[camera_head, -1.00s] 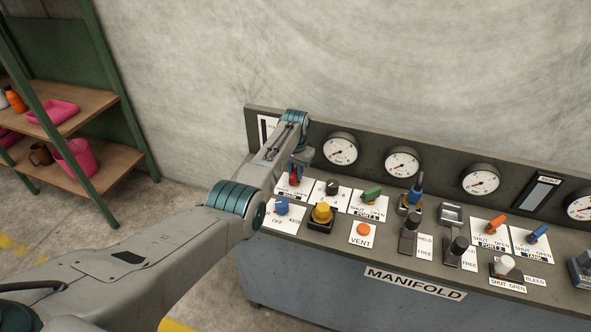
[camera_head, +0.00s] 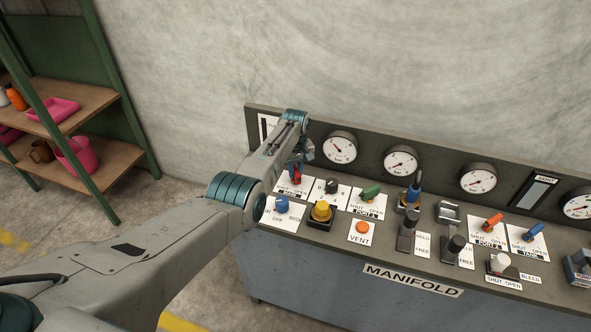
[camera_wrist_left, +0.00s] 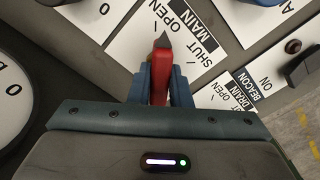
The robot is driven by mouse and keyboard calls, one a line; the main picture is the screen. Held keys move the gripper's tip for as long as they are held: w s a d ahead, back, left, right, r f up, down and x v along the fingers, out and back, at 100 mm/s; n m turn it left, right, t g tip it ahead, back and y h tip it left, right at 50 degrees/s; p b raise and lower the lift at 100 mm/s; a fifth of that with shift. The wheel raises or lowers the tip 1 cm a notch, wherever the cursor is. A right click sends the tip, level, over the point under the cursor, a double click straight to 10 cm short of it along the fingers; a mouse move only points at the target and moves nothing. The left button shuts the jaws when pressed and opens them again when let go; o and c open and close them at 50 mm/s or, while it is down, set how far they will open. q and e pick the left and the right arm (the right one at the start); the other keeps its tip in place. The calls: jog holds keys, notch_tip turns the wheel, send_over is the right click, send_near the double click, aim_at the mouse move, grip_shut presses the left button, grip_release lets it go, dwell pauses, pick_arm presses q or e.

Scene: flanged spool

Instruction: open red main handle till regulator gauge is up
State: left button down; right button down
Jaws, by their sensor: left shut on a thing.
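The red main handle (camera_wrist_left: 161,72) stands upright in the wrist view, between the two fingers of my left gripper (camera_wrist_left: 161,88), which is shut on it. Its dark pointer tip is near the SHUT/OPEN MAIN label (camera_wrist_left: 190,28), between the two words. In the head view the red handle (camera_head: 296,174) is partly hidden by my left gripper (camera_head: 297,166). The leftmost round gauge (camera_head: 340,147) has its needle toward the upper left. Which gauge is the regulator's I cannot read. My right gripper is not in view.
A blue knob (camera_head: 282,204), a yellow knob (camera_head: 321,211), a black knob (camera_head: 331,186) and a green handle (camera_head: 370,193) sit close around the red handle. More gauges (camera_head: 401,162) line the back panel. A shelf (camera_head: 75,105) stands at the left.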

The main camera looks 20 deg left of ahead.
aim_at(295, 169)
pick_arm(q)
jog(key=shift+w+r+n, duration=0.1)
jog(key=shift+n, duration=0.5)
jog(key=c, duration=1.3)
grip_release()
jog(key=shift+c, duration=0.2)
jog(key=shift+r, duration=0.4)
notch_tip(295, 169, up, 10)
jog(key=b, duration=0.1)
jog(key=shift+b, duration=0.4)
